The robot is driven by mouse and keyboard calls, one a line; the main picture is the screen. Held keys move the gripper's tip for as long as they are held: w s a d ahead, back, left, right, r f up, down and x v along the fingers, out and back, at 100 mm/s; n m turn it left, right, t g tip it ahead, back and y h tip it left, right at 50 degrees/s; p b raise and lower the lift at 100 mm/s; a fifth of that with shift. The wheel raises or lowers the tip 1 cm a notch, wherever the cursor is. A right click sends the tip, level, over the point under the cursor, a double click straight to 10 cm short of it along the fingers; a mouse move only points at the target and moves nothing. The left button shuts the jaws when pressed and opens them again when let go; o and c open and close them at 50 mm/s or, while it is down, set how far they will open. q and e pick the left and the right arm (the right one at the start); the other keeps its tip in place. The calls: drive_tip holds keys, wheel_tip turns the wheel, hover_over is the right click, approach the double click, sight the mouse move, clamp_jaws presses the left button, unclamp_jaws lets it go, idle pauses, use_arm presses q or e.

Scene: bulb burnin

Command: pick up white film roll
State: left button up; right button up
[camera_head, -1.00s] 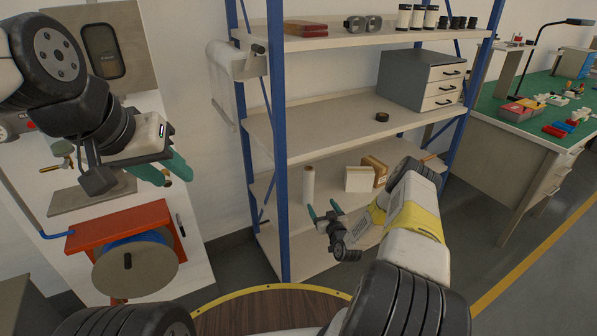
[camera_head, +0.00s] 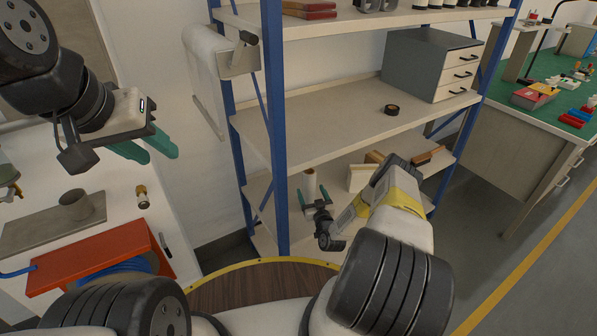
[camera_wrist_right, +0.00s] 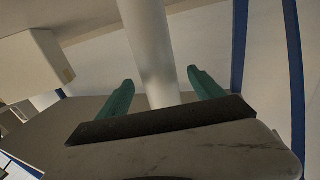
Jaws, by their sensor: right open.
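The white film roll (camera_head: 310,181) stands upright on the lower shelf, near its left end. In the right wrist view the roll (camera_wrist_right: 152,45) is a pale cylinder rising between the two green fingers. My right gripper (camera_head: 313,195) is open, with its fingers spread on either side of the roll's line. A gap seems to show between each finger and the roll. I cannot tell how deep the roll sits between them. My left gripper (camera_head: 161,157) is open and empty, in the air at the left, away from the shelves.
A pale box (camera_head: 360,177) stands to the right of the roll, and a wooden-handled brush (camera_head: 428,155) lies further right. A blue post (camera_head: 274,130) rises left of the roll. The middle shelf (camera_head: 330,118) is above, with a dark tape roll (camera_head: 391,109) and a drawer cabinet (camera_head: 430,65).

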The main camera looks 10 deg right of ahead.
drive_tip(key=w, duration=0.6)
drive_tip(key=shift+w+a+r, duration=0.1)
drive_tip(key=shift+w+r, duration=0.05)
drive_tip(key=shift+r, duration=0.1)
drive_tip(key=shift+c, duration=0.5)
clamp_jaws()
